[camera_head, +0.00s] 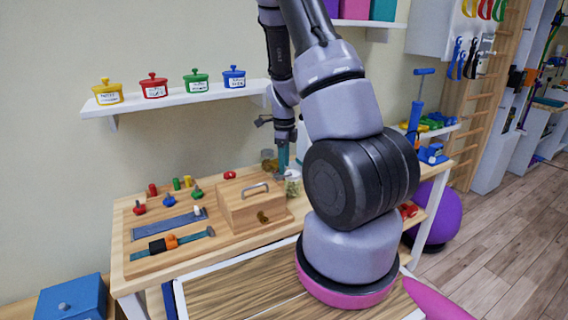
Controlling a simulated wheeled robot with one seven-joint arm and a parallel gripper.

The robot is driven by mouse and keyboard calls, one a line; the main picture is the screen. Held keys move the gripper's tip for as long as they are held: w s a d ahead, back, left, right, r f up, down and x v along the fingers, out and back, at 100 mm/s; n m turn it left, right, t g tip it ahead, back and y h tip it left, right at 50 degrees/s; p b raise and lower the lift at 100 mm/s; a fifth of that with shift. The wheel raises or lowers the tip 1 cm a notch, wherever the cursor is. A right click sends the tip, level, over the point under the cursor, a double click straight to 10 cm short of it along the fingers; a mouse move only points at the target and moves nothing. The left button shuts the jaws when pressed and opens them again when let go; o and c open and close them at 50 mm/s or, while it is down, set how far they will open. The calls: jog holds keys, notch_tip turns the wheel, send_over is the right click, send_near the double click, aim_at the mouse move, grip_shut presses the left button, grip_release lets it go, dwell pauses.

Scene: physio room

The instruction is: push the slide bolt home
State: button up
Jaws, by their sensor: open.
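My gripper (284,160) hangs from the arm above the back of the wooden table, behind the wooden box, and is small and partly hidden in the view. Its jaws are open. The slide bolt is not clearly recognizable. On the board at left lies a blue-grey flat strip (165,225) with a pale knob (198,211) at its right end; I cannot tell whether this is the bolt. The wooden box (236,210) carries a metal handle (256,189) on top and a small brass fitting (263,217) in front. My gripper is apart from strip and box.
A teal strap with orange and black parts (162,244) lies in front. Several coloured knobs (169,200) stand behind the strip. A glass jar (292,184) stands right of the box. A wall shelf (180,99) holds small pots. My arm hides the table's right middle.

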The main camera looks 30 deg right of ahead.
grip_shut()
dwell(1.3)
